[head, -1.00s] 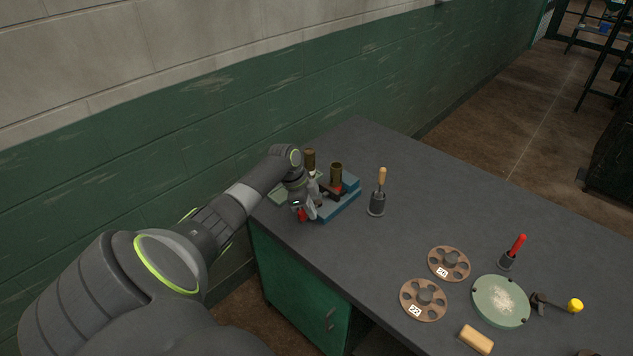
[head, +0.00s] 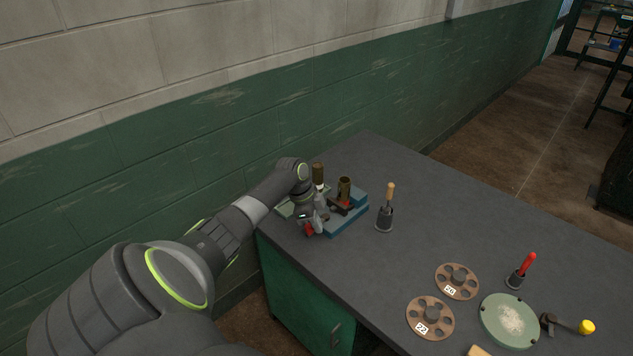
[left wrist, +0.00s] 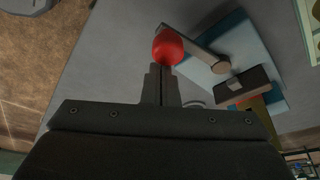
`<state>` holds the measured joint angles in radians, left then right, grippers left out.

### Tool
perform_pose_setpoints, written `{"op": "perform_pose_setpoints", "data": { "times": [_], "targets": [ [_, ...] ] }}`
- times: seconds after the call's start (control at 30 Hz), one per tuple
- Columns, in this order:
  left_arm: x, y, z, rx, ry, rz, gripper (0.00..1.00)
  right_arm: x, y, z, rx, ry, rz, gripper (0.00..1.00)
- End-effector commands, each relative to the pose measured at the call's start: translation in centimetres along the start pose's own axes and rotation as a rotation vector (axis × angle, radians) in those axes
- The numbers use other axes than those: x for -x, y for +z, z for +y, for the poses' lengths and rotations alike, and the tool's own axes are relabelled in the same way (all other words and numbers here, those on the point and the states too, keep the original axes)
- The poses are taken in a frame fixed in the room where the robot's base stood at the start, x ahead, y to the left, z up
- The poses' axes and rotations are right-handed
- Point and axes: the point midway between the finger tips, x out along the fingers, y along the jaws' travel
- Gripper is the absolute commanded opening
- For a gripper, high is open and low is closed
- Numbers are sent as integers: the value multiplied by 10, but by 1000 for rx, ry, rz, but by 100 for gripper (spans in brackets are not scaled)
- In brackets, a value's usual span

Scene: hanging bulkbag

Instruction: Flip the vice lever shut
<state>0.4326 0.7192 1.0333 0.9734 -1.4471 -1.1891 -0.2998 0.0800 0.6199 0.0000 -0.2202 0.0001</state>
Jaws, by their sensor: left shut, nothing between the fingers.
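The knob also shows in the head view (head: 309,230). My left gripper (left wrist: 160,72) is shut and empty, its fingertips right at the knob; I cannot tell whether they touch it. In the head view my left gripper partly hides the vice. My right gripper is not in view.
A wooden-handled tool (head: 388,208) in a dark holder stands right of the vice. A wall runs behind the table; the table's middle is clear.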

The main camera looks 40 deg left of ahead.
Motion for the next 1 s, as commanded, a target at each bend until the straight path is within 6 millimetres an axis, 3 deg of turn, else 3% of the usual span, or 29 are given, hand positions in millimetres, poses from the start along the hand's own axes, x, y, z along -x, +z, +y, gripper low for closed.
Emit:
{"op": "perform_pose_setpoints", "data": {
  "times": [0.2, 0.6, 0.8, 1.0],
  "targets": [
    [-4, -29, 10, 5, -2, 6, 0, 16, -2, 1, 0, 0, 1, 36],
    [76, -25, 3, 4, -5, 4, 0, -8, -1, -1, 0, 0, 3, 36],
    [90, -26, 2, 5, -2, 6, 0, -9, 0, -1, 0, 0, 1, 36],
    [92, -27, 3, 5, -1, 6, 0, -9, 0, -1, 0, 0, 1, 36]
  ]
}}
